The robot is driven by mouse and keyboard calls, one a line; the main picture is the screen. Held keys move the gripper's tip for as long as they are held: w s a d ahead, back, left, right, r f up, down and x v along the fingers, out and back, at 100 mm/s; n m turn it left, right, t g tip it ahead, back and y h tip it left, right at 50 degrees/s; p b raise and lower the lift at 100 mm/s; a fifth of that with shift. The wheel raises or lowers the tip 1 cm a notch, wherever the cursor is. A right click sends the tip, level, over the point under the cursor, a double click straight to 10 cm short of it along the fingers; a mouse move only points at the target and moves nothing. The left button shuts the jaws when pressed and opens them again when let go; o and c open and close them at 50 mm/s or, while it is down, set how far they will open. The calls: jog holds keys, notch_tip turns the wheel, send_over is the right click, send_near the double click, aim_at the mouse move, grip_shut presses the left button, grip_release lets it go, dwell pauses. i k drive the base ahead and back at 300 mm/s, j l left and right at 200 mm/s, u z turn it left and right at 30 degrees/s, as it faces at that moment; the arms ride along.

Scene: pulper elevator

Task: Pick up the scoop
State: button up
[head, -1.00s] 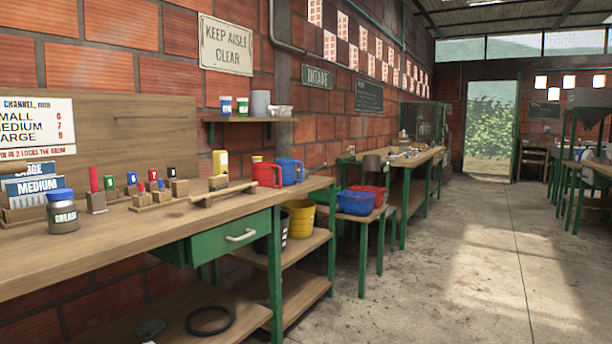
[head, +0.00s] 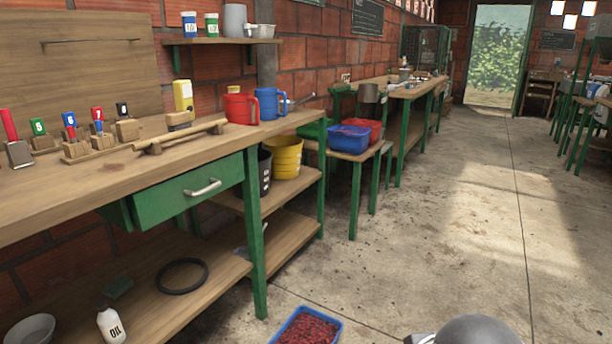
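I cannot make out the scoop for certain. A small pale grey vessel with a short side projection (head: 262,31) sits on the wall shelf and could be a scoop. A small grey item (head: 241,253) on the bench's lower shelf is too small to name. My gripper's fingers are not in view.
The wooden workbench (head: 60,200) fills the left, with red (head: 240,108) and blue (head: 268,103) jugs. A yellow bucket (head: 284,157) stands beneath. A blue crate of red cherries (head: 308,328) is on the floor ahead. The concrete aisle (head: 440,210) on the right is clear.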

aim_at(292, 105)
jog(key=i+l+z, duration=0.3)
jog(key=i, duration=0.55)
jog(key=i+l+z, duration=0.1)
jog(key=i+z, duration=0.2)
jog(key=i, duration=0.55)
jog(key=i+l+u, duration=0.1)
jog(key=i+u, duration=0.3)
jog(key=i+l+u, duration=0.15)
jog(key=i+u, duration=0.15)
jog(key=u, duration=0.15)
jog(key=i+l+u, duration=0.4)
jog(key=k+j, duration=0.1)
